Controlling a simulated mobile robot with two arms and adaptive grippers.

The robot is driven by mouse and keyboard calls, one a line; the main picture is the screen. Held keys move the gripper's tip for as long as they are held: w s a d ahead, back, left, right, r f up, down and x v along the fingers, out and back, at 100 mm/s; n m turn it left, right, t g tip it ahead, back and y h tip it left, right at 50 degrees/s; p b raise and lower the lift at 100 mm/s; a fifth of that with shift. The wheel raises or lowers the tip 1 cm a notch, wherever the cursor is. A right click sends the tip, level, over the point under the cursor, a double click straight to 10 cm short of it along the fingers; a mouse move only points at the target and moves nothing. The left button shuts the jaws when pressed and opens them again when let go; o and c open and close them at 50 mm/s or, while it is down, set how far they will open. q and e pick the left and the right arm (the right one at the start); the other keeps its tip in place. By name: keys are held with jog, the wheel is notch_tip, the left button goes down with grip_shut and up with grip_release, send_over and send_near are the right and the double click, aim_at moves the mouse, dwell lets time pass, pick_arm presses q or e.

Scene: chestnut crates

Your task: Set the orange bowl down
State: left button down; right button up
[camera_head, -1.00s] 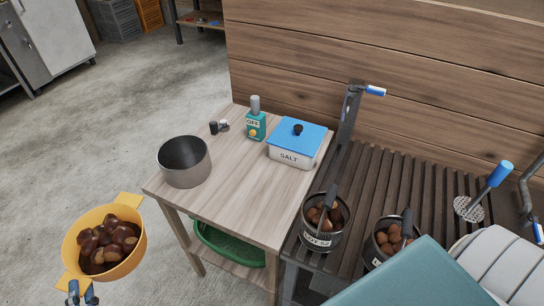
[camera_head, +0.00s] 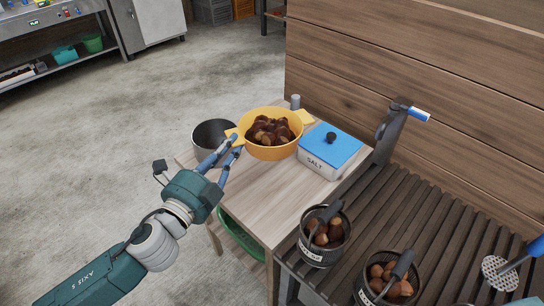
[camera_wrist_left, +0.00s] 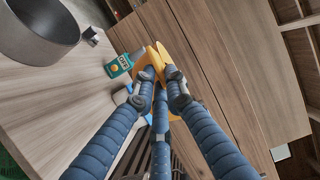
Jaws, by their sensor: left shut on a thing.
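The orange bowl (camera_head: 271,148) is full of brown chestnuts (camera_head: 270,130) and appears level over the far part of the small wooden table (camera_head: 262,199). My left gripper (camera_head: 237,143) is shut on the bowl's left handle. The left wrist view shows the fingers (camera_wrist_left: 161,73) closed around the orange handle (camera_wrist_left: 153,58); they hide most of the bowl there. Whether the bowl's base touches the tabletop cannot be told. My right gripper is not in view.
A metal pot (camera_head: 212,134) stands left of the bowl, and a blue-lidded salt box (camera_head: 328,165) stands close on its right. The table's front is clear. Chestnut cans (camera_head: 325,250) stand on the slatted bench (camera_head: 404,188).

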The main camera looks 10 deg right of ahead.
pick_arm(q)
jog(key=shift+w+d+r, duration=0.25)
jog(key=shift+w+r, duration=0.3)
jog(key=shift+r, duration=0.1)
jog(key=shift+w, duration=0.15)
notch_tip(320, 180, down, 9)
jog(key=b, duration=0.5)
send_over(241, 205)
notch_tip(241, 205, down, 6)
notch_tip(241, 205, down, 4)
jog(key=b, duration=0.2)
jog(key=shift+b, duration=0.3)
jog(key=shift+f, duration=0.3)
jog(key=shift+w, duration=0.1)
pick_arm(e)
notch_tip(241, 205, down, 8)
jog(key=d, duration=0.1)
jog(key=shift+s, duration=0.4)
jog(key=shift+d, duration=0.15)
